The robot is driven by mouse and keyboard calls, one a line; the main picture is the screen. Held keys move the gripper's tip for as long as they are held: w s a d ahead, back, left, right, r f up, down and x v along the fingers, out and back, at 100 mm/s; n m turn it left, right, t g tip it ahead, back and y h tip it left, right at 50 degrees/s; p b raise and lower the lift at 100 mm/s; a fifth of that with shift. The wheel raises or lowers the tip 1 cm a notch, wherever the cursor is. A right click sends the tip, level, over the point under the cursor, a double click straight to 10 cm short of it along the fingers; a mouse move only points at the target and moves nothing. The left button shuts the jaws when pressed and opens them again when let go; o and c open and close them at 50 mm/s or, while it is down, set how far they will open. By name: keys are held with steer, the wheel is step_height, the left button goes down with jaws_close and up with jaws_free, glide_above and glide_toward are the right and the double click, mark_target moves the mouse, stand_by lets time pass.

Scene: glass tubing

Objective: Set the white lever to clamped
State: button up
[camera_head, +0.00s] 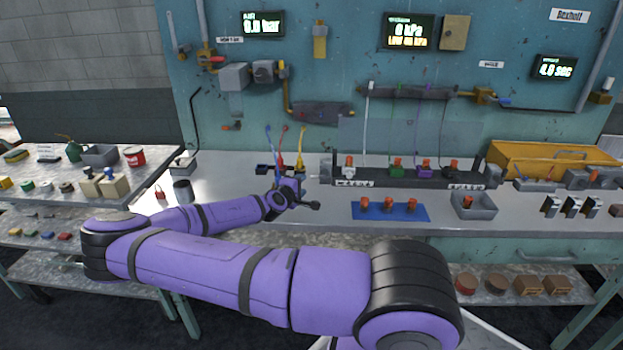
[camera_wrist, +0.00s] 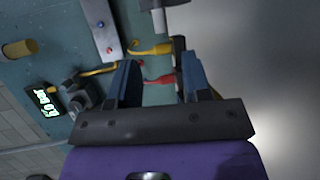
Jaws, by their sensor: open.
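I cannot clearly pick out a white lever in either view. The red handle (camera_wrist: 158,79) and yellow handle (camera_wrist: 152,48) show beyond and between the fingers there. A pale grey cylindrical part (camera_wrist: 160,18) is at the top of the wrist view; whether it belongs to a lever is unclear.
A dark rack (camera_head: 400,174) with orange, green and purple fittings stands right of my gripper. A blue mat (camera_head: 420,213) with orange-topped pieces and a grey tray (camera_head: 486,210) lie in front of it. A dark cup (camera_head: 182,191) stands left.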

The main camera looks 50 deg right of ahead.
mark_target(312, 177)
steer(key=x, duration=0.8)
steer(key=shift+d+f, duration=0.1)
steer(key=shift+d, duration=0.3)
jaws_close()
